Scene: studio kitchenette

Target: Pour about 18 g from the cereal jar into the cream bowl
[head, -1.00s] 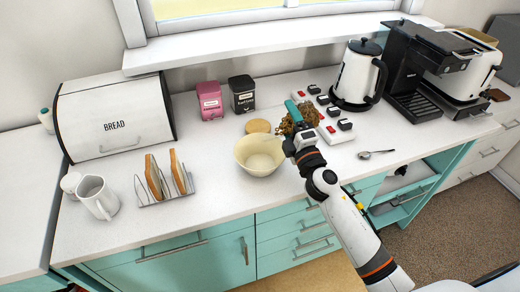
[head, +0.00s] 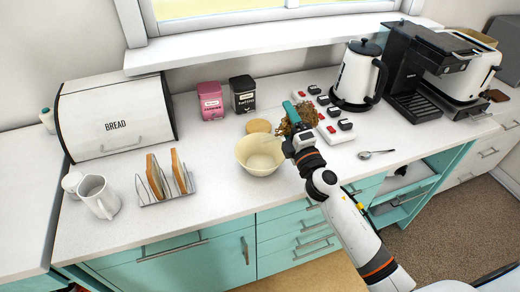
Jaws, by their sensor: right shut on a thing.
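The cream bowl (head: 250,160) stands on the white counter left of my right gripper. My right gripper (head: 294,119) is shut on the cereal jar (head: 284,128), just right of and above the bowl. The jar is clear and holds brown cereal. It is tilted, with its near end toward the bowl's right rim. The gripper and wrist hide much of the jar, and I cannot tell whether cereal is falling or lies in the bowl. My left gripper is not in view.
A round tan lid (head: 258,126) lies behind the bowl. Pink (head: 210,101) and black (head: 243,95) canisters stand farther back. A toast rack (head: 164,194) is at left. White switch blocks (head: 337,131), a spoon (head: 376,154) and a kettle (head: 357,78) are at right.

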